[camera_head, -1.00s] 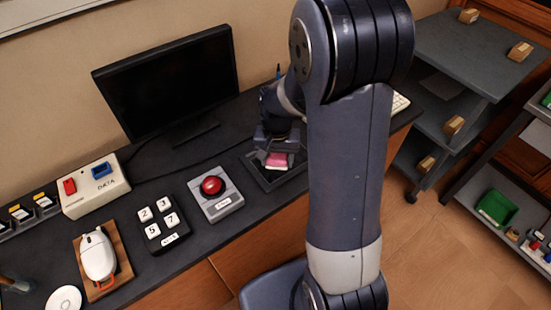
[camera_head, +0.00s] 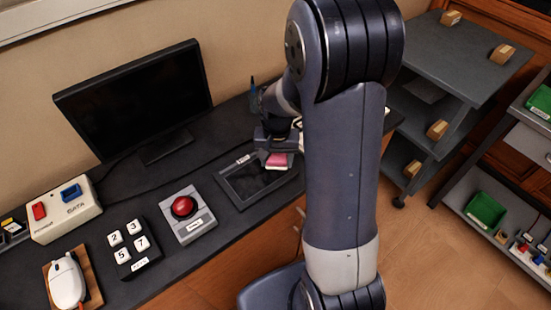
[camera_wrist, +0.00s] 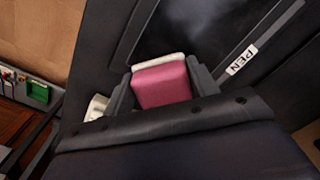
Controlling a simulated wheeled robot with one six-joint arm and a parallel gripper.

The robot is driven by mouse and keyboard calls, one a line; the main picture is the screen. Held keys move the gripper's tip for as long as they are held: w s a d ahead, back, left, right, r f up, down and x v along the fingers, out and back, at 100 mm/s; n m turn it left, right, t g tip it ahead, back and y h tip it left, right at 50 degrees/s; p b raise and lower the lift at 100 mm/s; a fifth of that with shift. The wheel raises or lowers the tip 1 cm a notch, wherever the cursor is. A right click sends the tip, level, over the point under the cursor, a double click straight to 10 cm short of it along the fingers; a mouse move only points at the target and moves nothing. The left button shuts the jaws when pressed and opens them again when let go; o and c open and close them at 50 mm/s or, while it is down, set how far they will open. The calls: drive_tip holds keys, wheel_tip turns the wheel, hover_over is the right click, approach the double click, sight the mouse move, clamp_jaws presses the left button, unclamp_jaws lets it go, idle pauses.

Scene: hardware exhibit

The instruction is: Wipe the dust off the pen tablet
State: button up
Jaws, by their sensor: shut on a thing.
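The pen tablet (camera_head: 232,194) is a dark flat slab with a black glossy screen, lying on the desk right of the red button box. Its white "PEN" label shows in the wrist view, where part of the tablet (camera_wrist: 205,22) fills the top. My gripper (camera_head: 277,158) is shut on a pink block with a pale edge (camera_wrist: 160,86), like an eraser or sponge. The block (camera_head: 278,161) is over the tablet's far right part; I cannot tell whether it touches. My arm hides what lies just right of the tablet. I cannot make out dust on the screen.
A red button box (camera_head: 187,213), a number keypad (camera_head: 133,247), a white mouse (camera_head: 66,283) and a switch box (camera_head: 65,212) stand to the left. A monitor (camera_head: 135,95) stands behind. A grey shelf cart (camera_head: 455,60) is at the right, past open floor.

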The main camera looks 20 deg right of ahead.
drive_tip(key=r, duration=0.2)
drive_tip(key=r+p, duration=0.1)
drive_tip(key=shift+s+a+r, duration=0.15)
drive_tip(key=shift+a+r, duration=0.05)
drive_tip(key=shift+a, duration=0.05)
drive_tip(key=shift+d+r+p, duration=0.1)
drive_tip(key=shift+r+p, duration=0.6)
drive_tip(key=shift+r, duration=0.05)
drive_tip(key=shift+r+p, duration=1.2)
drive_tip(key=shift+r, duration=0.4)
drive_tip(key=shift+f, duration=0.15)
